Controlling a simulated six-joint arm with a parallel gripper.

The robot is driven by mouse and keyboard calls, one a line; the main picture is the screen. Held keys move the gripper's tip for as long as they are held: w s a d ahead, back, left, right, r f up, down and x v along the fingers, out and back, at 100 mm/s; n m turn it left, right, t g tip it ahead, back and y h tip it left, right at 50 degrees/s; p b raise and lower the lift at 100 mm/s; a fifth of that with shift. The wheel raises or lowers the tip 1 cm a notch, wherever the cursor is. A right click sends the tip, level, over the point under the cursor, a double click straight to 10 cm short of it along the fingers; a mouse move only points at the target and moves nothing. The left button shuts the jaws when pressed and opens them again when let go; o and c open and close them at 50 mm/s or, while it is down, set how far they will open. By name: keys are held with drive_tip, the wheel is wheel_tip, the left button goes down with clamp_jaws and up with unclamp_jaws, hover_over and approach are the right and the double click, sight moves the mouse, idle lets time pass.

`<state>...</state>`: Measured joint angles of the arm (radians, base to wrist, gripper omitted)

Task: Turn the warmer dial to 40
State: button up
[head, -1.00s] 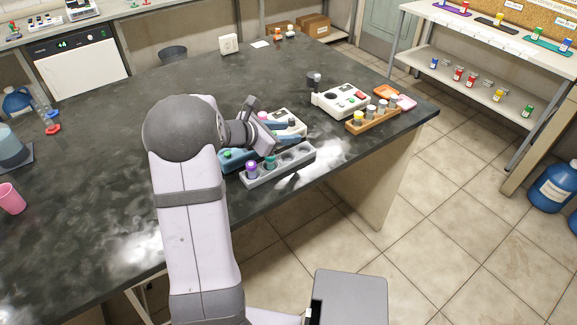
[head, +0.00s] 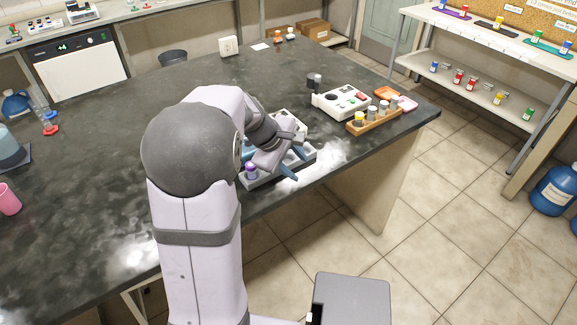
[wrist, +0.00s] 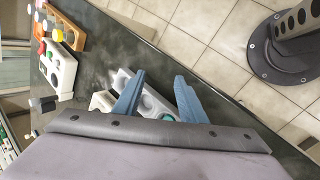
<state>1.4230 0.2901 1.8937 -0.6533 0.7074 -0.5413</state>
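My gripper (head: 296,164) is open and empty, above the grey rack (head: 308,158) near the front table edge. Its two blue fingers stand apart over that rack in the wrist view (wrist: 160,78). A white device (head: 291,117) sits just behind the rack, partly covered by my arm. Its dial and markings cannot be made out. A second white device (head: 343,100) with a red button and dark controls stands further right, clear of my gripper; it also shows in the wrist view (wrist: 60,72). I cannot tell which is the warmer, nor read any dial setting.
The grey rack holds a purple-capped vial (head: 250,171). A wooden rack (head: 373,122) with several capped vials and an orange tray (head: 388,91) are at the right. A pink cup (head: 9,199) stands far left. The dark table is clear between the left items and my arm.

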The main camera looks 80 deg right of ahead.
drive_tip(key=shift+w+a+r+m+t, duration=0.15)
drive_tip(key=shift+a+m+t, duration=0.1)
drive_tip(key=shift+m, duration=0.25)
drive_tip(key=shift+w+a+f+m+t, duration=0.15)
drive_tip(key=shift+m+t, duration=0.1)
drive_tip(key=shift+m, duration=0.25)
drive_tip(key=shift+w+a+r+m+t, duration=0.2)
drive_tip(key=shift+w+m+t, duration=0.1)
drive_tip(key=shift+m, duration=0.25)
drive_tip(key=shift+w+a+r+m+t, duration=0.1)
drive_tip(key=shift+w+r+m+t, duration=0.15)
drive_tip(key=shift+m, duration=0.3)
drive_tip(key=shift+d, duration=0.1)
